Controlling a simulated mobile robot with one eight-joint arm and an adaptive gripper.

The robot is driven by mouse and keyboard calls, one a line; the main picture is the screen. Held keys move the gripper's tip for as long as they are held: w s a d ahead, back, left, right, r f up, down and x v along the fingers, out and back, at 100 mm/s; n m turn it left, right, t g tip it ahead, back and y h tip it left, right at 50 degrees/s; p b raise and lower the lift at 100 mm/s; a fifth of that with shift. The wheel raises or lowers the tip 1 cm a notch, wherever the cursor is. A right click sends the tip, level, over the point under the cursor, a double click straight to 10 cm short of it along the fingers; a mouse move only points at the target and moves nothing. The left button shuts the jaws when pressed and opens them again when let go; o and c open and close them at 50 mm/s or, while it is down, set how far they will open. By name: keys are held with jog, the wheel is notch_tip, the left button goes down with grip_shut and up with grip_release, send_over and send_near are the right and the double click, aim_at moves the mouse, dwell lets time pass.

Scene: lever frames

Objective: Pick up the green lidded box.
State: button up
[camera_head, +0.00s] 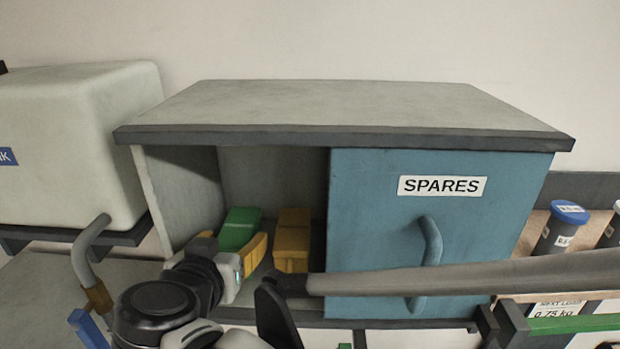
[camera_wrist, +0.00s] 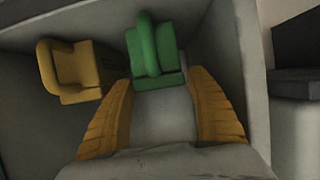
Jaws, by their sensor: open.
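The green lidded box (camera_head: 240,226) sits inside the open left part of the cabinet, partly hidden behind my gripper in the head view. In the wrist view the green box (camera_wrist: 153,50) lies just ahead of my gripper (camera_wrist: 163,80), with a raised green ridge across its top. My gripper is open, its two yellow fingers spread wide, one to each side of the box's near end. I cannot tell whether either finger touches it. The head view shows one yellow finger clearly, beside the box.
A yellow box (camera_head: 292,241) with a loop-like part stands close beside the green one; it also shows in the wrist view (camera_wrist: 75,70). The blue SPARES door (camera_head: 440,230) covers the cabinet's right side. The cabinet top (camera_head: 340,105) overhangs the opening.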

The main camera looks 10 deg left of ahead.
aim_at(237, 231)
jog(key=shift+w+d+r+p, duration=0.1)
jog(key=shift+w+r+p, duration=0.25)
jog(key=shift+w, duration=0.2)
jog(key=x, duration=0.3)
jog(key=shift+w+a+f, duration=0.2)
jog(key=shift+a, duration=0.1)
jog(key=shift+s+d, duration=0.1)
jog(key=shift+s, duration=0.05)
jog(key=shift+s+d+r, duration=0.1)
jog(key=shift+s+r, duration=0.05)
jog(key=shift+s, duration=0.05)
jog(key=shift+c, duration=1.2)
jog(key=c, duration=0.9)
jog(key=shift+w, duration=0.1)
jog(key=shift+w+r+p, duration=0.1)
jog(key=shift+p, duration=0.2)
